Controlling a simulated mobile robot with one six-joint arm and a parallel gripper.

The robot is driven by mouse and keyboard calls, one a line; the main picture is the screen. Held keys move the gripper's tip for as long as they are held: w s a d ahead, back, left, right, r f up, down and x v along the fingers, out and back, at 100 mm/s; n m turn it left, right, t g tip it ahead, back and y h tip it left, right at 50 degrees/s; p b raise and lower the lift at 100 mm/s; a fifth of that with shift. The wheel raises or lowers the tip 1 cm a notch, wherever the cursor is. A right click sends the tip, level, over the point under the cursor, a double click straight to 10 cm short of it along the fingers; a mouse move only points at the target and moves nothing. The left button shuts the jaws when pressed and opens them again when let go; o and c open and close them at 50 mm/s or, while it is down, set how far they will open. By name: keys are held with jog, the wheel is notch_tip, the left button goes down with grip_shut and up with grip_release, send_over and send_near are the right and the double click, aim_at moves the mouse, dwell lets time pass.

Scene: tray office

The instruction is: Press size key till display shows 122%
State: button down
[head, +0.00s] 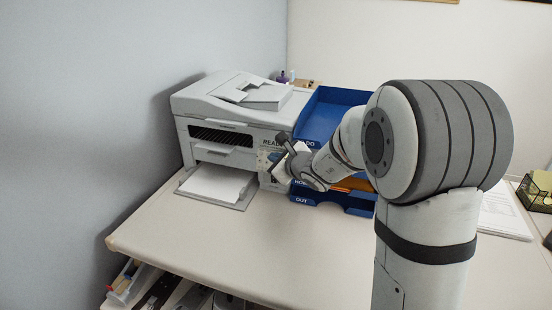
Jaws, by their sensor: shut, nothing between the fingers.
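The white printer (226,115) stands on the desk against the wall. Its front right corner carries a small display (270,143) with letters that look like "READ", the rest covered by my arm. No percentage can be read. Below it is a pale key panel (264,158); its keys are too small to tell apart and partly hidden. My gripper (283,146) is shut and empty, right in front of this panel. I cannot tell whether its tips touch a key.
A blue tray stack (328,116) with labels stands close to the right of the printer, partly behind my arm. White paper lies in the printer's output tray (244,203). The desk front (210,240) is clear. Papers (503,213) and a dark organizer (537,188) are at right.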

jog(key=shift+w+d+f, duration=0.15)
jog(key=shift+w, duration=0.2)
dwell(0.7)
jog(key=shift+s+b, duration=0.15)
jog(key=shift+b, duration=0.15)
jog(key=shift+s+a+r+b, duration=0.3)
jog(key=shift+s+r, duration=0.05)
jog(key=shift+s, duration=0.2)
jog(key=shift+s+a+r+b, duration=0.2)
jog(key=shift+s+a+r, duration=0.15)
jog(key=shift+s, duration=0.35)
jog(key=shift+s+a+r+b, duration=0.2)
jog(key=shift+s+r+b, duration=0.1)
jog(key=shift+s, duration=0.4)
jog(key=shift+s+a+r+b, duration=0.15)
jog(key=shift+s+a+r, duration=0.2)
jog(key=shift+s, duration=0.35)
